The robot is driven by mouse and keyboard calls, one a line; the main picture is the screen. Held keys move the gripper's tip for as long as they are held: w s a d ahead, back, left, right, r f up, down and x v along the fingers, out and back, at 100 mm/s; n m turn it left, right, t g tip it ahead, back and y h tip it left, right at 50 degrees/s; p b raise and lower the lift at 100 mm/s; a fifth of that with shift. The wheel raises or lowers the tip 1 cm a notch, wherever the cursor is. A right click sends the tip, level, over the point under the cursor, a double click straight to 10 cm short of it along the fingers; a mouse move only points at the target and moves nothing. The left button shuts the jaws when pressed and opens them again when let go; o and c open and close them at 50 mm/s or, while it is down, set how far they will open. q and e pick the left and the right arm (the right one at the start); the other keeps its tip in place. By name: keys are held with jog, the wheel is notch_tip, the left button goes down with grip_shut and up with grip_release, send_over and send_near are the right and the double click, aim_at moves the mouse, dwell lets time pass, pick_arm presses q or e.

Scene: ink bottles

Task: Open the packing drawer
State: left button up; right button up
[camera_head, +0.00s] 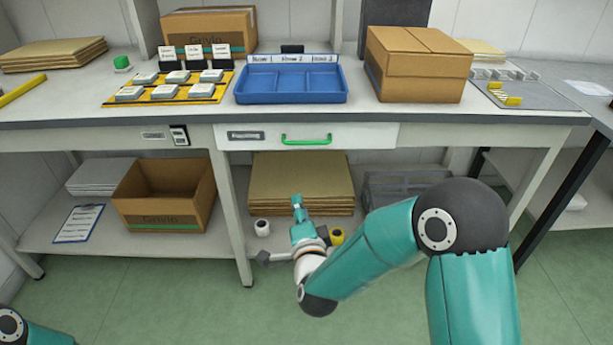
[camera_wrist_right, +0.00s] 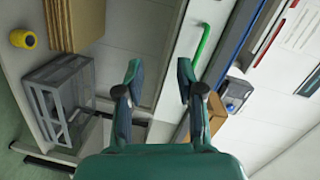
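The packing drawer (camera_head: 360,134) is a white front under the bench top, with a label at its left and a green bar handle (camera_head: 307,140). The drawer front looks flush with the bench, so it appears shut. My right gripper (camera_head: 298,205) is below the handle in the head view, apart from it, in front of the lower shelf. In the right wrist view the fingers of my right gripper (camera_wrist_right: 158,75) are spread with nothing between them. The green handle (camera_wrist_right: 202,44) shows there beyond the right-hand finger. My left gripper is out of the picture.
On the bench stand a blue tray (camera_head: 290,98), a closed carton (camera_head: 420,75) and a yellow board (camera_head: 208,91) with white pieces. Below are stacked cardboard sheets (camera_head: 290,175), an open carton (camera_head: 160,205), a grey crate (camera_head: 385,188) and a yellow roll (camera_head: 337,236). The drawer's front is unobstructed.

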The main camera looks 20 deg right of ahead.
aim_at(304, 143)
pick_arm(q)
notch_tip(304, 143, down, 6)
jog(key=b, duration=0.3)
jog(key=shift+b, duration=0.35)
pick_arm(e)
jog(key=w+d+r+m+t+h, duration=0.1)
jog(key=w+r, duration=0.1)
jog(key=w, duration=0.3)
jog(key=w+d+r+m+t+h, duration=0.1)
jog(key=w+d+r+m, duration=0.1)
jog(key=w, duration=0.3)
jog(key=w+d+r+m+h, duration=0.1)
jog(key=w+d+r, duration=0.1)
jog(key=w, duration=0.4)
jog(key=shift+d+r+m+t, duration=0.25)
jog(key=shift+r+m+t, duration=0.15)
jog(key=shift+r, duration=0.15)
grip_shut()
